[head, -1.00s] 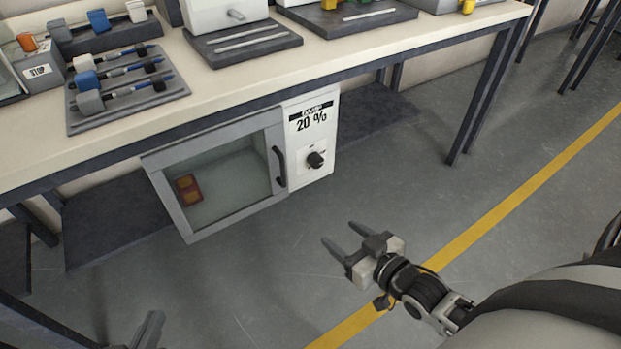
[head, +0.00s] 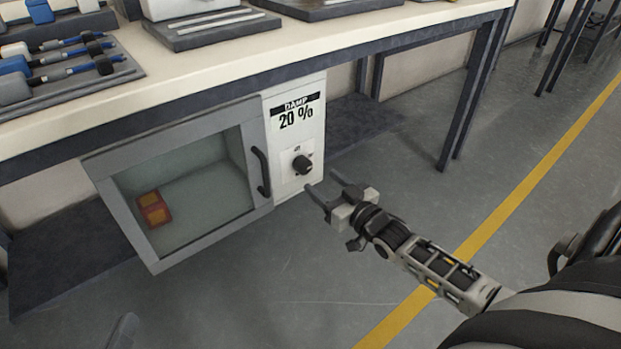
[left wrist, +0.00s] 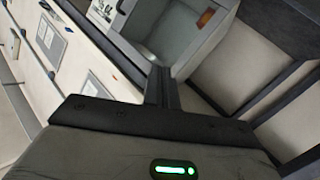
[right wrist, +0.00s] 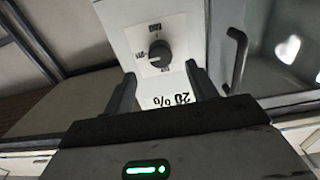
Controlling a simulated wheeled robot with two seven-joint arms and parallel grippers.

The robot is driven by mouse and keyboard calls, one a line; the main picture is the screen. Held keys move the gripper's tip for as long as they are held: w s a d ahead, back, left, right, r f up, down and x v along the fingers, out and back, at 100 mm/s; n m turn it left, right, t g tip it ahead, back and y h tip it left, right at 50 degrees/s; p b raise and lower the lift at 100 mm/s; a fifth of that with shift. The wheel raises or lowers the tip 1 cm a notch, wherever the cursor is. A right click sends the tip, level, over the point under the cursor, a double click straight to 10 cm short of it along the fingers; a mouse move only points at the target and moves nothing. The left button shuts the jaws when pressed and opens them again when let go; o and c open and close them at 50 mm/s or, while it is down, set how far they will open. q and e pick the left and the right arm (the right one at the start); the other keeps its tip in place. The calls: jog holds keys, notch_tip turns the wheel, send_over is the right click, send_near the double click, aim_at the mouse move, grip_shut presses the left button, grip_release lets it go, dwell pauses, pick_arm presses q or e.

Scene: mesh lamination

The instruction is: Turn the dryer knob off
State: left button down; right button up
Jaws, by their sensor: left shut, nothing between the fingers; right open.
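The dryer (head: 90,172) is a grey cabinet under the bench with a glass door and a white panel (head: 310,127) reading "DAMP 20 %". The black round dryer knob (head: 302,164) is on that panel, below the label. My right gripper (head: 323,182) is open and empty, in front of the panel just right of and below the knob, apart from it. In the right wrist view the knob (right wrist: 159,54) shows beyond and between the open fingers (right wrist: 160,72). Its exact setting is too small to tell. My left gripper (head: 123,332) is shut and empty at the bottom left; its closed fingers show in the left wrist view (left wrist: 160,88).
The door handle (head: 261,172) stands out just left of the panel. The floor to the right is clear up to the bench leg (head: 466,95).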

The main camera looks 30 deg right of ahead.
aim_at(307, 170)
jog(key=w+b, duration=0.1)
jog(key=w, duration=0.4)
jog(key=shift+w+a+b, duration=0.15)
jog(key=shift+a+b, duration=0.05)
jog(key=shift+b, duration=0.15)
jog(key=shift+w, duration=0.3)
pick_arm(q)
jog(key=shift+d+r+n+t+h, duration=0.3)
jog(key=shift+r+n+h, duration=0.1)
jog(key=shift+r, duration=0.1)
pick_arm(e)
jog(key=c, duration=1)
